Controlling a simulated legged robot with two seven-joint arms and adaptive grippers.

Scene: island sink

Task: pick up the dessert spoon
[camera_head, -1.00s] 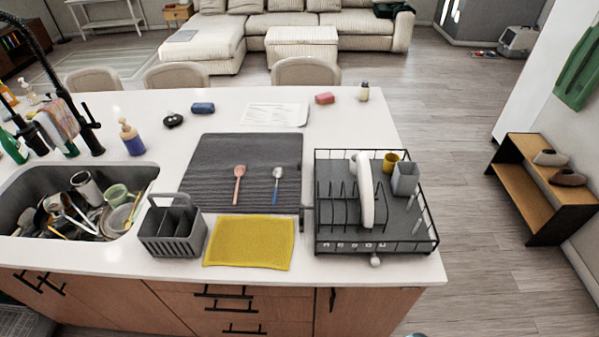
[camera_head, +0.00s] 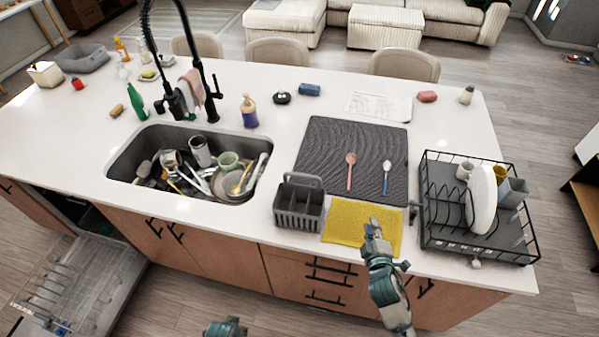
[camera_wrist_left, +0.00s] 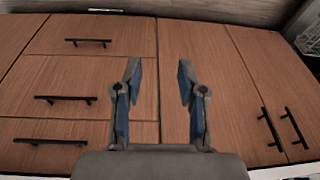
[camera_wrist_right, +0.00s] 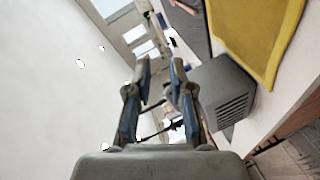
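Two spoons lie apart on the dark drying mat (camera_head: 318,150): one pinkish-brown (camera_head: 350,172), and to its right one with a pale bowl and blue handle (camera_head: 387,178). I cannot tell for certain which is the dessert spoon. My right gripper (camera_head: 372,226) is over the yellow cloth, on the near side of both spoons. In the right wrist view it (camera_wrist_right: 160,72) is open and empty, with the cloth at upper right. My left gripper (camera_wrist_left: 158,75) is open and empty, facing the wooden cabinet fronts. Part of my left arm shows at the bottom of the head view.
The yellow cloth (camera_head: 342,228) lies in front of the mat. A grey cutlery caddy (camera_head: 299,207) stands left of it. A black dish rack (camera_head: 431,205) with dishes stands to the right. The sink (camera_head: 128,160) full of dishes is farther left. An open dishwasher (camera_head: 75,285) is at lower left.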

